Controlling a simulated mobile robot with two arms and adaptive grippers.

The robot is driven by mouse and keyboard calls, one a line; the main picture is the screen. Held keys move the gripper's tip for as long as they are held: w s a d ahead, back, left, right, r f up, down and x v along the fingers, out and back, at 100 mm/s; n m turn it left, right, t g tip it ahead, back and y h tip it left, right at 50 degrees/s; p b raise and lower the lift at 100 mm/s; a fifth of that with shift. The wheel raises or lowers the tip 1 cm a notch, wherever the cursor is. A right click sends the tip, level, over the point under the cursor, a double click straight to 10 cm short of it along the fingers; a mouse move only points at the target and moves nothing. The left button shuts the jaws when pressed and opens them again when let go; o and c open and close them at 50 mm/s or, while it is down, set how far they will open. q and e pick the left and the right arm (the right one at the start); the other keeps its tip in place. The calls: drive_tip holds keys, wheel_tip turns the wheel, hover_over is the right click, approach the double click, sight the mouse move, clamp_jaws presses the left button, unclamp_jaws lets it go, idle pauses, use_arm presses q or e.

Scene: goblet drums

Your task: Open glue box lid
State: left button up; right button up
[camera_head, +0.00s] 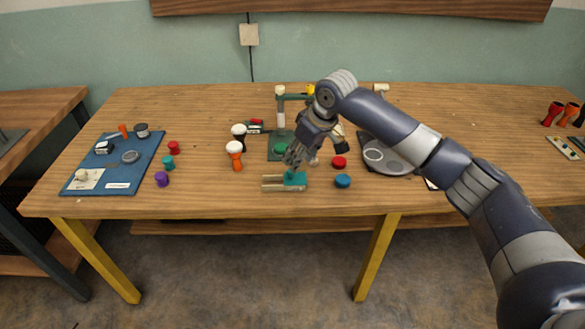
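My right gripper (296,160) reaches in from the right and points down over the front middle of the table. Its fingertips are just above a small teal piece (295,181) on a pale wooden base (272,184). I cannot tell whether they touch it, or how far apart the fingers are. No thing is clearly marked as the glue box, and I cannot tell whether the teal piece is its lid. My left gripper is not in view.
A green press-like stand (281,122) is behind the gripper. White-and-orange (235,154) and white-and-black (239,136) goblet drums stand left of it. A blue mat (125,170) holds small parts at left.

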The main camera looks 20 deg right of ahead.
sight(295, 175)
drive_tip(key=x, duration=0.7)
drive_tip(key=shift+r, duration=0.1)
clamp_jaws()
